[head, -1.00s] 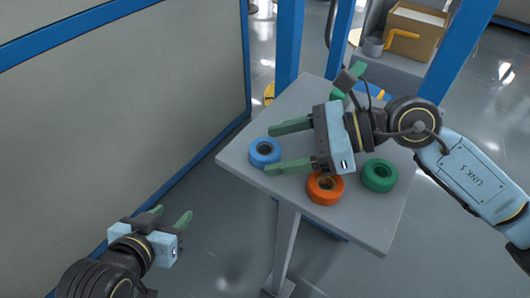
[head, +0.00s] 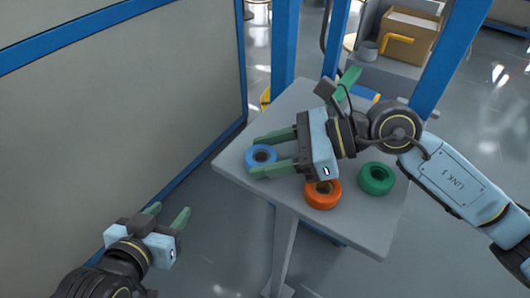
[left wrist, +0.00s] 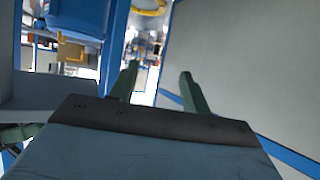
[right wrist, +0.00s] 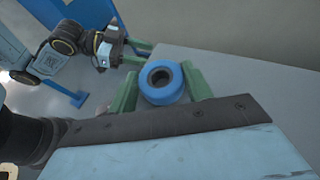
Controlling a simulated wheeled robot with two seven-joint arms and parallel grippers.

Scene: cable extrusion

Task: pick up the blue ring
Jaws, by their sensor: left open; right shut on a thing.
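The blue ring (head: 261,156) lies flat on the grey table (head: 233,168) near its left corner. My right gripper (head: 258,155) is around it, with one green finger on the far side and one on the near side. In the right wrist view the blue ring (right wrist: 163,82) sits between the two fingers, which are shut on it. My left gripper (head: 168,215) is open and empty, off the left of the table and lower; its two fingers also show apart in the left wrist view (left wrist: 158,85).
Blue posts (head: 284,50) stand behind the table. A grey panel with a blue frame (head: 120,110) stands to the left.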

